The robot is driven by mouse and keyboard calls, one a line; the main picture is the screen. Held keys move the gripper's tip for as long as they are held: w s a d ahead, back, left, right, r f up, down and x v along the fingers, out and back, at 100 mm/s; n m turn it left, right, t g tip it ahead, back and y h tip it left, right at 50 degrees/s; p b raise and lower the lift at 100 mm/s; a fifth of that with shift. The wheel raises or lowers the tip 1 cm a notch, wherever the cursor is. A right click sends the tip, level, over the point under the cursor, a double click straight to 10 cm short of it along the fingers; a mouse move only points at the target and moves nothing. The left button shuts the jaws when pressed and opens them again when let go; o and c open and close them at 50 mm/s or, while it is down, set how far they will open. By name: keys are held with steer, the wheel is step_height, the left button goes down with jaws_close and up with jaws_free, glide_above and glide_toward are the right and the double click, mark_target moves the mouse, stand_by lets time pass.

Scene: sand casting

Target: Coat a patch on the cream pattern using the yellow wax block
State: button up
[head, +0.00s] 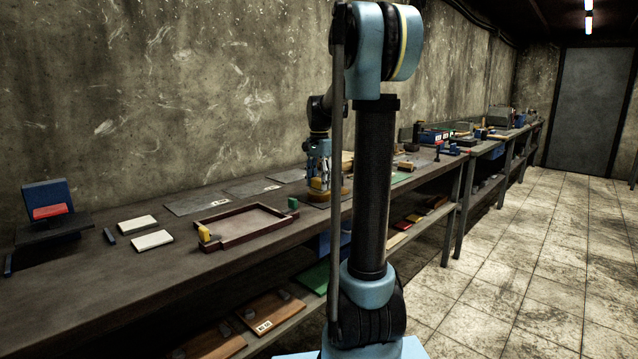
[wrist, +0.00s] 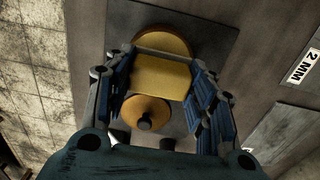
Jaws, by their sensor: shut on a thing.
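My gripper (wrist: 160,84) is shut on the yellow wax block (wrist: 160,76), which lies between its blue fingers in the wrist view. The round, tan-looking cream pattern (wrist: 165,42) shows past the block's far edge. A smaller round part with a dark knob (wrist: 147,112) shows on the near side; I cannot tell whether it belongs to the pattern. The block hides the pattern's middle, and contact is unclear.
A dark plate (wrist: 222,30) lies under the pattern. A plate labelled "2 MM" (wrist: 300,92) is to the right. In the head view, a red-brown frame tray (head: 243,243), pale blocks (head: 152,240) and a blue stand (head: 45,196) are left along the bench.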

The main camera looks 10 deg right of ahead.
mark_target(319, 179)
steer(key=shift+f, duration=0.45)
stand_by(1.3)
steer(key=shift+r, duration=0.1)
steer(key=shift+r, duration=3.45)
